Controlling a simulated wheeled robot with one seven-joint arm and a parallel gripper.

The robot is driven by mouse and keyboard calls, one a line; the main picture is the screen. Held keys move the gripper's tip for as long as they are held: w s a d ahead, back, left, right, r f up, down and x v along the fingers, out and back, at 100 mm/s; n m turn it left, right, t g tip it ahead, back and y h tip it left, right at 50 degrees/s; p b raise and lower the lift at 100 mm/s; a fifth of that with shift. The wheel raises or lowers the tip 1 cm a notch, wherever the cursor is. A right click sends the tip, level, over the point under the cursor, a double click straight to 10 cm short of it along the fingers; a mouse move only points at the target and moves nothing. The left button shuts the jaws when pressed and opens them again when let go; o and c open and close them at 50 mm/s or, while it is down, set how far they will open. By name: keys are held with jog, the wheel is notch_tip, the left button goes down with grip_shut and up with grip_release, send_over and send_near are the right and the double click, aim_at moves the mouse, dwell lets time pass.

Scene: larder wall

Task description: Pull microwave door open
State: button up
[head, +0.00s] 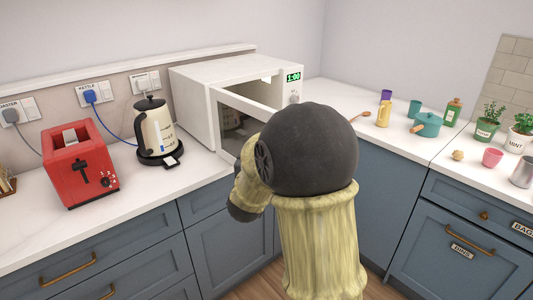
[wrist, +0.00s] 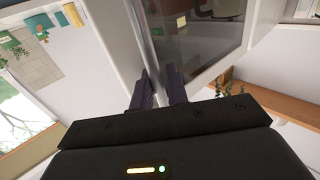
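The white microwave (head: 205,100) stands on the back counter, its green clock reading 1:00. Its door (head: 248,95) stands partly open, swung out from the left side, and part of the inside shows behind it. The door's dark window (wrist: 195,35) shows in the wrist view. There my gripper (wrist: 161,88) has its two dark fingers a narrow gap apart, with a white strip of the door's edge side between them. It appears closed on the door; the exact contact is hard to see. In the head view my arm hides the fingers and the door's free edge.
A cream kettle (head: 155,130) and a red toaster (head: 80,163) stand left of the microwave. A wooden spoon (head: 361,115), a teal pot (head: 428,125), cups, bottles and potted herbs (head: 487,128) are on the right counter. Blue cabinets (head: 225,241) lie below; the counter before the toaster is clear.

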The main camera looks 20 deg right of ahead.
jog(key=shift+f, duration=0.1)
jog(key=b+v, duration=0.4)
jog(key=v, duration=1.3)
jog(key=shift+s, duration=0.25)
jog(key=shift+w+f, duration=0.1)
